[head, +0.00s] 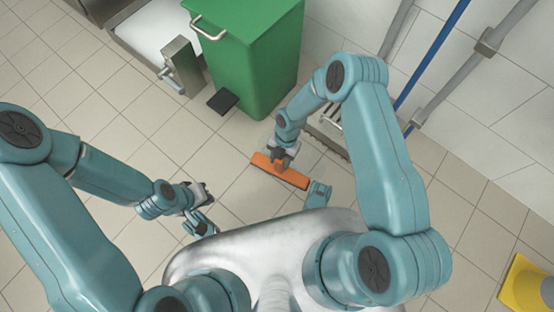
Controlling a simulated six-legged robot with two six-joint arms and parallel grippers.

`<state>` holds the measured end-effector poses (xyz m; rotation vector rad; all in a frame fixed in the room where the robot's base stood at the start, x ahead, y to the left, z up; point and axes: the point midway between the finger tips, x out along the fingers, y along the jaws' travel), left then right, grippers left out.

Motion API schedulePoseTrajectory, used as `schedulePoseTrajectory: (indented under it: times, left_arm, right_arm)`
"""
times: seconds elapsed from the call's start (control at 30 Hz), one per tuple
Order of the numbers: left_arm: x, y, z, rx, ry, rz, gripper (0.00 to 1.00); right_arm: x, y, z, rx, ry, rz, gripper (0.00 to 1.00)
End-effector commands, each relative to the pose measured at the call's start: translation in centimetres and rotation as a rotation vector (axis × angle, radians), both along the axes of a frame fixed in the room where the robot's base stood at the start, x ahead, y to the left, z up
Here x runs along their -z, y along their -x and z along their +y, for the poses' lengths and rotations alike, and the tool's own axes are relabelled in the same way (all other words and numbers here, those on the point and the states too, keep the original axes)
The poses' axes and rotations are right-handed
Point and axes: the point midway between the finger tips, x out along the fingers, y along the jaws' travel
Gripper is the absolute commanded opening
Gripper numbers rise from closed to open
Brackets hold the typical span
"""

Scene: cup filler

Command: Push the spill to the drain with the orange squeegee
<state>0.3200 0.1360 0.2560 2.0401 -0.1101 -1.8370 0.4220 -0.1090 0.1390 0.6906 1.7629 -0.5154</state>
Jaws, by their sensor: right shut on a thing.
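The orange squeegee (290,178) is low at the floor in front of me, its long head slanting down to the right. My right gripper (280,157) is shut on it from above, near the middle of the head. My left gripper (205,190) is out to the left, apart from the squeegee; its jaws are too small to read. A dark slotted strip (328,143) in the floor by the wall, partly behind my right arm, may be the drain. I cannot make out the spill on the tiles.
A green bin (250,60) with a black pedal (223,102) stands ahead. A steel post (182,66) is left of it. Grey pipes (460,80) and a blue pole (430,55) run along the right wall. A yellow object (527,285) stands at lower right. Floor at left is clear.

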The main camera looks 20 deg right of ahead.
Motion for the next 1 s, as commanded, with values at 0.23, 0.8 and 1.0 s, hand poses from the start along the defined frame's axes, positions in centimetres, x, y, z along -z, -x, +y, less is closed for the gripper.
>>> schedulePoseTrajectory:
  times: [0.23,0.8,1.0]
  left_arm:
    - [0.1,0.0,0.0,0.000,0.000,0.000,0.00]
    - [0.1,0.0,0.0,0.000,0.000,0.000,0.00]
    - [0.1,0.0,0.0,0.000,0.000,0.000,0.00]
  right_arm:
    - [0.2,-0.8,-0.9,0.003,0.000,-0.008,0.00]
    - [-0.1,-2.8,-3.7,0.001,0.001,-0.008,0.00]
    - [-0.2,-3.7,-5.0,0.002,0.001,-0.006,0.00]
